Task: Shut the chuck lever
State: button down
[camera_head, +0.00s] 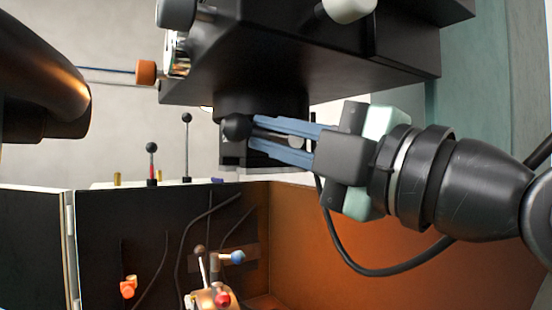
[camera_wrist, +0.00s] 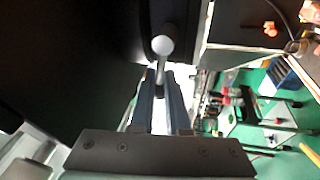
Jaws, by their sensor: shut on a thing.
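The chuck (camera_head: 262,104) is a dark cylinder under the big black machine head. The chuck lever (camera_head: 236,127) shows as a dark ball knob just past my fingertips, in front of the chuck. In the wrist view the lever's knob (camera_wrist: 162,45) looks grey, and its thin stem runs down between the fingers. My gripper (camera_head: 257,132) comes in from the right with its blue fingers roughly level. It is shut on the lever's stem, just behind the knob. In the wrist view the fingertips (camera_wrist: 162,78) are close together around the stem. The lever's pivot is hidden.
The black machine head (camera_head: 310,70) hangs directly above my gripper. Below is an open enclosure with an orange-brown wall (camera_head: 400,245) and a dark panel (camera_head: 150,225). Two upright ball-topped levers (camera_head: 186,145) stand to the left. Small coloured knobs (camera_head: 222,298) are at the bottom.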

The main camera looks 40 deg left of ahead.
jog(key=shift+w+f+n+g+h+b, duration=0.1)
jog(key=shift+f+n+g+h+b, duration=0.15)
jog(key=shift+n, duration=0.8)
jog(key=shift+w+f+n+g+h+b, duration=0.15)
jog(key=shift+f+n+g, duration=0.25)
jog(key=shift+n, duration=0.7)
jog(key=shift+s+f+n+g+h+b, duration=0.1)
jog(key=shift+f+n+g+h+b, duration=0.2)
jog(key=shift+n, duration=0.75)
jog(key=c, duration=0.9)
grip_release()
jog(key=shift+w+d, duration=0.1)
jog(key=d, duration=0.8)
jog(key=d+f, duration=0.1)
jog(key=d, duration=0.4)
jog(key=shift+f, duration=0.1)
jog(key=shift+s, duration=0.2)
